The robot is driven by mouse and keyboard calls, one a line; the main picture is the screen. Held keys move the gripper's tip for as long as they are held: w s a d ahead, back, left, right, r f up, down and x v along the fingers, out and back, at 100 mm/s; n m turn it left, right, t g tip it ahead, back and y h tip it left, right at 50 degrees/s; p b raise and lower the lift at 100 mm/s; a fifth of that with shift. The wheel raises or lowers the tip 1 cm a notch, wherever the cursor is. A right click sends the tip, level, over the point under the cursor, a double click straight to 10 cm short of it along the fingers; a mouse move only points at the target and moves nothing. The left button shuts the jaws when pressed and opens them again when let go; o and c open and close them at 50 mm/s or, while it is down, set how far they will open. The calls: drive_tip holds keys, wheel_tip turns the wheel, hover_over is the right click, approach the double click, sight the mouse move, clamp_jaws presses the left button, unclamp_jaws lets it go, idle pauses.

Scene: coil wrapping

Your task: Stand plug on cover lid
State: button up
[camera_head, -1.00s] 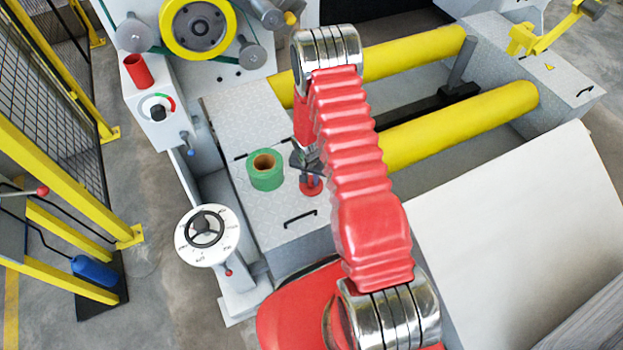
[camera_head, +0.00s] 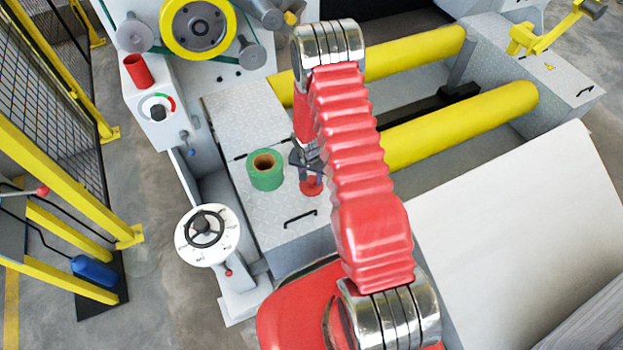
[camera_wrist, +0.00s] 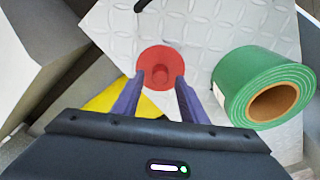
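The red plug (camera_head: 311,185) stands upright on the grey tread-plate cover lid (camera_head: 280,229). In the wrist view the plug (camera_wrist: 160,60) shows from above as a round red disc with a smaller knob in its middle. My gripper (camera_wrist: 161,78) is over it, with one purple finger on each side of the knob. The fingers are apart, with slim gaps to the knob. In the head view my gripper (camera_head: 304,160) is just above the plug, partly hidden by my arm.
A green tape roll (camera_head: 265,172) stands on the lid close left of the plug. A black handle (camera_head: 300,215) is on the lid's front part. Two yellow rollers (camera_head: 460,125) lie to the right. A white dial with a handwheel (camera_head: 207,235) stands at front left.

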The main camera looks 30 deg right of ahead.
wheel_tip(320, 180, up, 11)
drive_tip(key=a, duration=0.1)
drive_tip(key=shift+s+f, duration=0.2)
drive_tip(key=shift+s, duration=0.25)
idle(0.5)
wheel_tip(320, 180, up, 14)
drive_tip(key=n+t, duration=0.1)
drive_tip(key=n, duration=0.1)
hover_over(310, 189)
drive_tip(key=a, duration=0.2)
drive_tip(key=s+a+r+n+t, duration=0.1)
drive_tip(key=s+a+r, duration=0.1)
drive_tip(key=r, duration=0.5)
drive_tip(key=s+a+r+n, duration=0.1)
drive_tip(key=s+a+r, duration=0.15)
drive_tip(key=r, duration=0.35)
drive_tip(key=s+a+r+n+t, duration=0.1)
drive_tip(key=s+a+r+n, duration=0.1)
drive_tip(key=s+r, duration=0.5)
drive_tip(key=s+a+r+n+t+y, duration=0.1)
drive_tip(key=s+a+r+n, duration=0.2)
drive_tip(key=s+r, duration=0.4)
drive_tip(key=s, duration=0.4)
drive_tip(key=shift+s+a+t, duration=0.2)
drive_tip(key=shift+s+t, duration=0.1)
